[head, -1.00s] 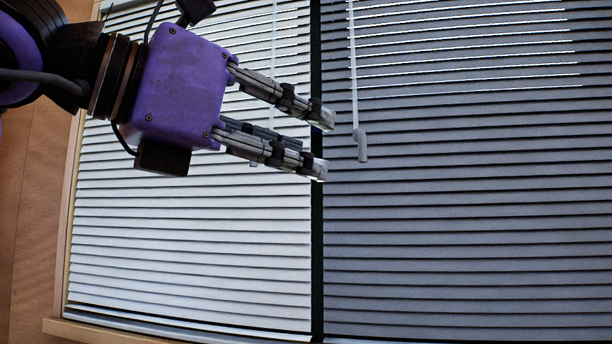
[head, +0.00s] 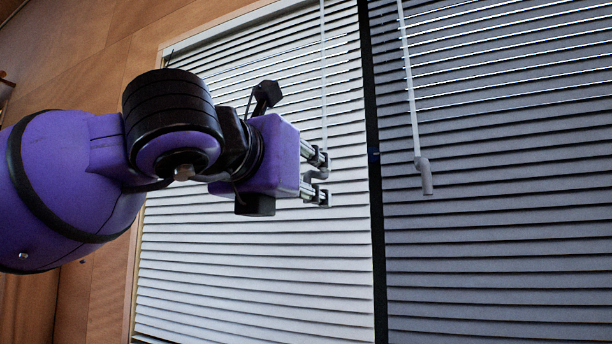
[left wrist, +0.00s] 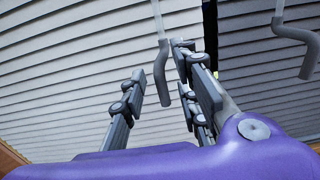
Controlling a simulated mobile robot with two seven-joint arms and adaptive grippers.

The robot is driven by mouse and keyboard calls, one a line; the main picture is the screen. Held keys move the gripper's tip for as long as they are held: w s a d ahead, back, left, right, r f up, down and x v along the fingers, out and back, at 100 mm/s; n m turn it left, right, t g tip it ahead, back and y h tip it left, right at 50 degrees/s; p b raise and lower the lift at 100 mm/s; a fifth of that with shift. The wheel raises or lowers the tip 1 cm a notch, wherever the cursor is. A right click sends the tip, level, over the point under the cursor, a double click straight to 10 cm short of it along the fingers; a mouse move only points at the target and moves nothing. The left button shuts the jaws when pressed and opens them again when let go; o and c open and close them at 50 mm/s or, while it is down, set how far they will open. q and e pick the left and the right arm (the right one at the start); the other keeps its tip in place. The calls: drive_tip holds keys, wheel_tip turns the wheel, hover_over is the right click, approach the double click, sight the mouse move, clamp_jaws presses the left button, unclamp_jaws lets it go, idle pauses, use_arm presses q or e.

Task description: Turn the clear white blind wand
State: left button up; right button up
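Two white blind wands hang in front of the window. The left wand (head: 323,75) hangs before the lighter blind, and its bent handle also shows in the left wrist view (left wrist: 161,75). The right wand (head: 410,90) hangs before the darker blind, with its handle low and clear of my gripper. My left gripper (head: 319,178) is at the left wand's handle, fingers pointing right. In the left wrist view the fingers (left wrist: 160,82) are spread apart, with the handle in the gap between them, nearer the right finger. Whether they touch it I cannot tell. My right gripper is out of view.
The lighter slatted blind (head: 260,260) lies just behind the left gripper. A dark vertical strip (head: 376,220) parts it from the darker blind (head: 490,250). A wooden wall (head: 110,60) stands at the left.

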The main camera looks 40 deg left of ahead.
use_arm(q)
drive_tip(key=shift+w, duration=0.35)
